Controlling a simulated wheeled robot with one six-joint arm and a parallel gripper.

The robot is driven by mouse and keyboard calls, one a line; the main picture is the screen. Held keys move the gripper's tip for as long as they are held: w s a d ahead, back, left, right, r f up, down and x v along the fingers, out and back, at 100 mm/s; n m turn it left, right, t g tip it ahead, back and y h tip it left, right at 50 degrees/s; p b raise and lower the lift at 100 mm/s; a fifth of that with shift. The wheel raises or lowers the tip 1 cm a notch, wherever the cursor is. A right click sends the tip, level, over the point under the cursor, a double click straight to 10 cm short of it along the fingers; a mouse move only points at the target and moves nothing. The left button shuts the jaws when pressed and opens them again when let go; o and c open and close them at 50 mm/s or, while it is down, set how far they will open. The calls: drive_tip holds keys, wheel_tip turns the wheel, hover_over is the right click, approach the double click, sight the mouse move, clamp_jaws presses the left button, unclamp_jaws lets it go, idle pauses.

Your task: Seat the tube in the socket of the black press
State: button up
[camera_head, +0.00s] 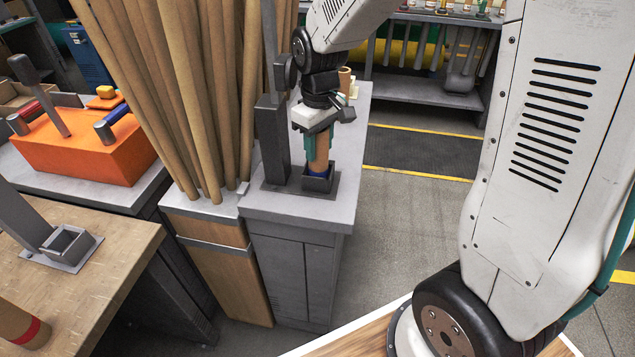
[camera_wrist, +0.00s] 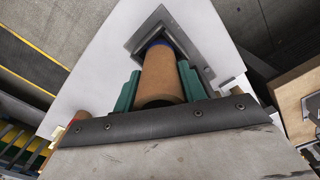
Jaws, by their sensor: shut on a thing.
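The black press (camera_head: 272,140) stands on a grey cabinet, with a square socket (camera_head: 317,184) at its foot. The tan tube (camera_head: 319,160) has a blue band near its lower end. It stands roughly upright at the socket, and its lowest end is hidden behind the socket walls. I cannot tell whether it touches the bottom. My gripper (camera_head: 317,146) is above the socket, its green fingers shut on the upper part of the tube. In the wrist view the tube (camera_wrist: 162,78) lies between the fingers, its blue end inside the socket outline (camera_wrist: 190,52).
A paler grey press with an empty socket (camera_head: 70,243) and a red-banded tube (camera_head: 18,325) are on the wooden table at left. Long tan rolls (camera_head: 190,90) stand close left of the black press. An orange block (camera_head: 85,145) is further left. Open floor lies right of the cabinet.

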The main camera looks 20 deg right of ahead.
drive_tip(key=shift+f, duration=0.15)
drive_tip(key=o, duration=1.2)
wheel_tip(320, 180, up, 8)
drive_tip(key=shift+f, duration=0.1)
drive_tip(key=s+d+r+m, duration=0.1)
drive_tip(key=s+r+m, duration=0.1)
drive_tip(key=s, duration=1)
drive_tip(key=s+d+r+m+t, duration=0.1)
drive_tip(key=s+r+m, duration=0.1)
drive_tip(key=s, duration=1)
drive_tip(key=shift+s+r+m, duration=0.15)
drive_tip(key=shift+r+m, duration=0.25)
drive_tip(key=shift+r, duration=0.2)
